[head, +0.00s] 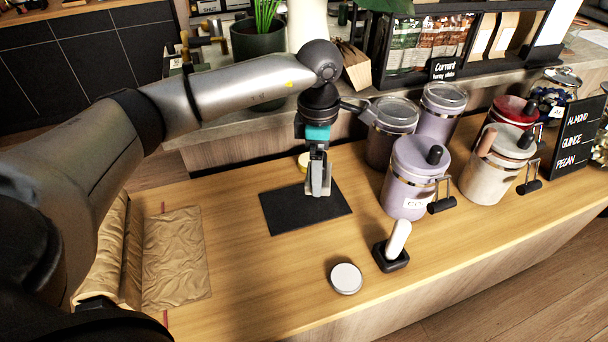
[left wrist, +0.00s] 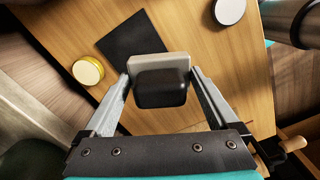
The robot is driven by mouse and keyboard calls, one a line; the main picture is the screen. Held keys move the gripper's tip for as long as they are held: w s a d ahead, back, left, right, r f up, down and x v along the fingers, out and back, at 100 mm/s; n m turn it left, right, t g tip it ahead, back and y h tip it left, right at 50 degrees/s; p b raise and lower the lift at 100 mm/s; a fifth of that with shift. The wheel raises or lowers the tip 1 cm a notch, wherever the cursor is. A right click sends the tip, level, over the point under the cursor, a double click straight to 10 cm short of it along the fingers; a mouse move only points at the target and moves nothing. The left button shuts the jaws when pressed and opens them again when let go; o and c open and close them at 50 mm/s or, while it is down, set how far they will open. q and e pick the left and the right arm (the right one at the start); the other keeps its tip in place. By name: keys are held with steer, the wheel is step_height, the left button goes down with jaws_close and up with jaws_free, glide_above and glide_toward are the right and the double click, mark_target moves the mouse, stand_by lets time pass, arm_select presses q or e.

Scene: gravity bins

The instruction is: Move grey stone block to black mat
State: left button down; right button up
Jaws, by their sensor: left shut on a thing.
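My left gripper (head: 319,188) points down over the right half of the black mat (head: 285,215), which lies flat on the wooden counter. It is shut on the grey stone block (left wrist: 160,61), which shows in the left wrist view between the two fingers, with a dark rounded shape in front of it. The mat (left wrist: 125,37) shows beyond the block there, partly covered by it. In the head view the block is mostly hidden by the fingers. I cannot tell whether it touches the mat. My right gripper is not in view.
Lidded canisters (head: 411,180) stand close to the right of the gripper. A yellow-rimmed tin (left wrist: 88,71) stands just behind the mat. A round white lid (head: 346,278) and a white-handled tool in a black stand (head: 392,252) are in front. Crumpled brown paper (head: 177,257) lies left.

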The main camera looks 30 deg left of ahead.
arm_select(q)
steer(key=w+a+f+n+b, duration=0.1)
steer(key=a+f+n, duration=0.3)
steer(key=n, duration=0.5)
steer(key=shift+w+a+f, duration=0.3)
steer(key=shift+w+f, duration=0.2)
steer(key=shift+w, duration=0.2)
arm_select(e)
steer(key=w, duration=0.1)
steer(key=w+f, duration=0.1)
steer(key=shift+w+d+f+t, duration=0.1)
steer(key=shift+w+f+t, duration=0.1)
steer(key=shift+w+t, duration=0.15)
arm_select(q)
steer(key=shift+s+a+f+b, duration=0.1)
steer(key=shift+f+b, duration=0.6)
steer(key=f+b, duration=0.2)
steer(key=shift+d+f, duration=0.2)
steer(key=shift+f, duration=0.1)
steer(key=shift+a+f+b, duration=0.15)
steer(key=shift+f+b, duration=0.8)
steer(key=shift+f, duration=0.05)
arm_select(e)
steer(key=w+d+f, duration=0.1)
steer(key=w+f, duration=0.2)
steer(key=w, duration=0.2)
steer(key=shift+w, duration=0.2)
